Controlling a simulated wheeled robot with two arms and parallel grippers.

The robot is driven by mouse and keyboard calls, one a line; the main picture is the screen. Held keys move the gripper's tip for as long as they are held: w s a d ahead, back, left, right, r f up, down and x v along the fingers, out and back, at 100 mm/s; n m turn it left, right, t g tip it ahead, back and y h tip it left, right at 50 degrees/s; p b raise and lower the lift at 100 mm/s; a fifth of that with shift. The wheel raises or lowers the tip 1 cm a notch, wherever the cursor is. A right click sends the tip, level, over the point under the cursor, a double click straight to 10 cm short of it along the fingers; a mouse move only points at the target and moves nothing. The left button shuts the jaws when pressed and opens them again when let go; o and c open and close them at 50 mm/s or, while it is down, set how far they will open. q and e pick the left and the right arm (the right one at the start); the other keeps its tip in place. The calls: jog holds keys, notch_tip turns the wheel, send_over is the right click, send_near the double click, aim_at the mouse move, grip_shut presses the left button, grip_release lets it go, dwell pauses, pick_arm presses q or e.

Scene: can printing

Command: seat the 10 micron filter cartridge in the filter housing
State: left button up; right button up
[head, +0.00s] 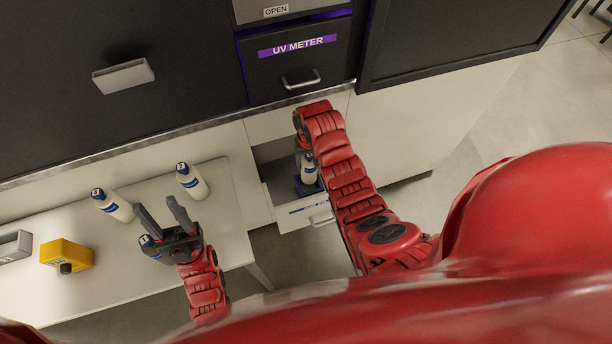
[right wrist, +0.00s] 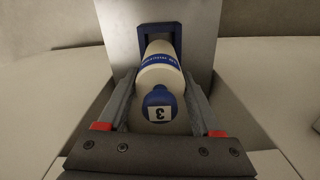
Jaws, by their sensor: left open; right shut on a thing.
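My right gripper (right wrist: 160,112) is shut on a white cartridge (right wrist: 163,75) with a blue band and a blue cap marked 3. The band's small print is not readable. In the head view this cartridge (head: 309,168) stands in the open drawer, at the blue housing (head: 308,188). In the right wrist view the blue housing (right wrist: 146,32) shows around its far end; whether it is fully down I cannot tell. My left gripper (head: 157,205) is open over the white table. Two white cartridges with blue caps stand there, one left (head: 117,207) and one right (head: 193,183); another blue cap (head: 148,241) shows beside the left gripper.
A yellow box (head: 67,254) with a dark knob and a grey block (head: 14,246) sit on the table (head: 110,283). A closed UV METER drawer (head: 297,68) is above, in the dark cabinet.

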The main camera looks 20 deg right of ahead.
jog(key=f+b, duration=0.1)
jog(key=f, duration=0.2)
jog(key=f+b, duration=0.1)
jog(key=f, duration=0.1)
jog(key=shift+s+f+b, duration=0.2)
jog(key=shift+f+b, duration=0.2)
notch_tip(320, 180, down, 4)
jog(key=shift+w+r+b, duration=0.1)
jog(key=shift+b, duration=1)
jog(key=shift+r, duration=0.1)
jog(key=o, duration=1)
jog(key=shift+f, duration=0.25)
jog(key=o, duration=0.5)
jog(key=shift+r, duration=0.1)
